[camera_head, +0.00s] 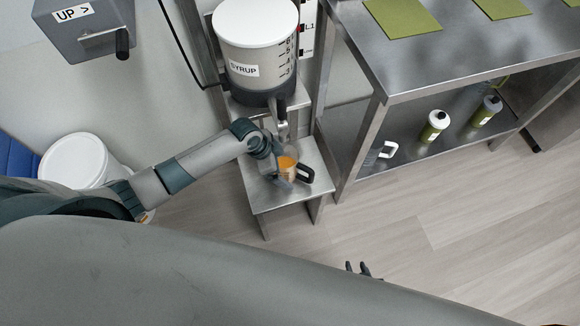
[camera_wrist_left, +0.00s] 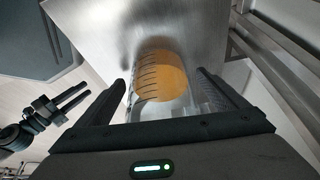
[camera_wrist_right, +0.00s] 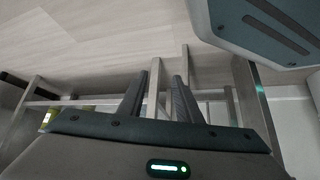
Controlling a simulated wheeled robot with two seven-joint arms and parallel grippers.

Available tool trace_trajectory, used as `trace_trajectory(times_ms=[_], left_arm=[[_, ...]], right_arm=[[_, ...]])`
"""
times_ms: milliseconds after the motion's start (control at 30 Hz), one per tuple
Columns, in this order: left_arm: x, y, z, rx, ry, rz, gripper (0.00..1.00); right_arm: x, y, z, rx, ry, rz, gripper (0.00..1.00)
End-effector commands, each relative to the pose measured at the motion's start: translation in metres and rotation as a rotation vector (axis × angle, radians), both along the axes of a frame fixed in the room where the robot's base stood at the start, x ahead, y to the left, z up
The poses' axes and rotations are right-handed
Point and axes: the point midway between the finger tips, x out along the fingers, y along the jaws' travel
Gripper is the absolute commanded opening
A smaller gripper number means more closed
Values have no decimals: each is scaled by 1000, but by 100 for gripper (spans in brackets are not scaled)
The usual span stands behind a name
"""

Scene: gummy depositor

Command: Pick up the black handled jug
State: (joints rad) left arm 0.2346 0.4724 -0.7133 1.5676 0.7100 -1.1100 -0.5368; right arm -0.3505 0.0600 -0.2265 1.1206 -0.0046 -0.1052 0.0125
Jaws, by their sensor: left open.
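The black handled jug is a clear cup with orange liquid (camera_head: 288,163) and a black handle (camera_head: 305,173). It stands on the small metal stand under the syrup dispenser. My left gripper (camera_head: 280,172) is at the jug and partly covers it. In the left wrist view the jug (camera_wrist_left: 163,80), with dark measuring marks, sits between the open fingers of my left gripper (camera_wrist_left: 160,82); its handle is not seen there. My right gripper (camera_head: 358,268) is low over the floor, away from the jug; in the right wrist view its fingers (camera_wrist_right: 161,78) are apart and empty.
The syrup dispenser (camera_head: 254,45) and its spout (camera_head: 281,112) are above the metal stand (camera_head: 262,197). A steel table (camera_head: 460,55) with green mats stands at right; bottles (camera_head: 434,125) and a white-handled jug (camera_head: 385,150) are on its lower shelf. A white bucket (camera_head: 75,158) is at left.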

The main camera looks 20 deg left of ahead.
Motion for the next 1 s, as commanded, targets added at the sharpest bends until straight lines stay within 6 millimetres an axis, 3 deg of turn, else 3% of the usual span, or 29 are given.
trace_trajectory(times_ms=[500,733,1000], left_arm=[[0,-1,-2,1,-1,-1,92],[1,-1,-2,0,-1,0,37],[1,-1,-1,-1,-2,0,35]], right_arm=[[4,1,1,0,-4,1,31],[1,0,0,0,0,0,31],[-8,0,-1,-1,10,0,31]])
